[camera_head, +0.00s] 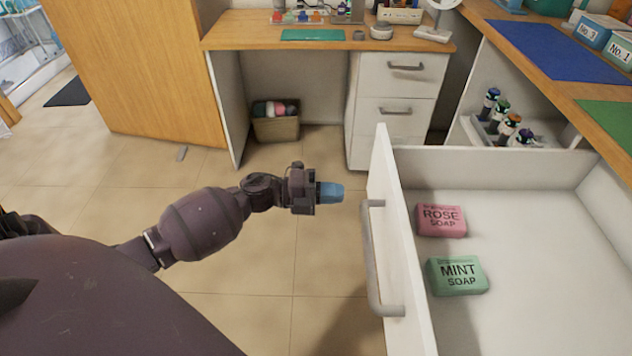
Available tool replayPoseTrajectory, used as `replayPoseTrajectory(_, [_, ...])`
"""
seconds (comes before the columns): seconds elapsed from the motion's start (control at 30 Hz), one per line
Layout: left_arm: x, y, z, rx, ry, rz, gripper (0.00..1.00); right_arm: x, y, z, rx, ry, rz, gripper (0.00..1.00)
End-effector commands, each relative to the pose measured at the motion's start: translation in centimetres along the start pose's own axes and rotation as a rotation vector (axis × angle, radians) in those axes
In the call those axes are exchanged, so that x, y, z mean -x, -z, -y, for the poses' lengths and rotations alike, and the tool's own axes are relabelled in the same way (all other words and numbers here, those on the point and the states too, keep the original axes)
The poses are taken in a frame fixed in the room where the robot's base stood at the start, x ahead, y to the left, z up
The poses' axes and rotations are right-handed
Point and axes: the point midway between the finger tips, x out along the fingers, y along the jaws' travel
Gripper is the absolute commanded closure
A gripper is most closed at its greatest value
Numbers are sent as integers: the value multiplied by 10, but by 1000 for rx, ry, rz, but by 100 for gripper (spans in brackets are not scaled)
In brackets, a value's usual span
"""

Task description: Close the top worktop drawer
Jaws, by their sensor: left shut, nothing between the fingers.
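The top worktop drawer (484,155) is pulled open at the right of the head view. Its white front panel (393,215) faces left and carries a grey bar handle (369,260). Inside lie a pink rose soap (441,221) and a green mint soap (458,275). My left gripper (331,192) is shut and empty, with blue fingertips. It points right, towards the drawer front near the far end of the handle, with a visible gap between. My right gripper is not in view.
A wooden worktop (548,83) with a blue mat (555,50) runs along the right. A desk (240,28) with white drawers (400,75) stands at the back. Below it is a bin (276,128). Several bottles (508,124) stand beyond the drawer. Tiled floor (250,265) is clear on the left.

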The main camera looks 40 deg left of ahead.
Motion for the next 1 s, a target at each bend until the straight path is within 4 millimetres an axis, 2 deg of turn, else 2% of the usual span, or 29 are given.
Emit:
replayPoseTrajectory(0.2, [-37,0,-2,2,0,-1,100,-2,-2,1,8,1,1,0])
replayPoseTrajectory(0.4, [-59,0,-1,2,-1,-1,100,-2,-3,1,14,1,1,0])
replayPoseTrajectory(0.6, [-67,0,-1,0,-1,0,100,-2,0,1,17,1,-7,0])
replayPoseTrajectory(1.0, [-69,0,0,0,0,0,100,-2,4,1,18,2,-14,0])
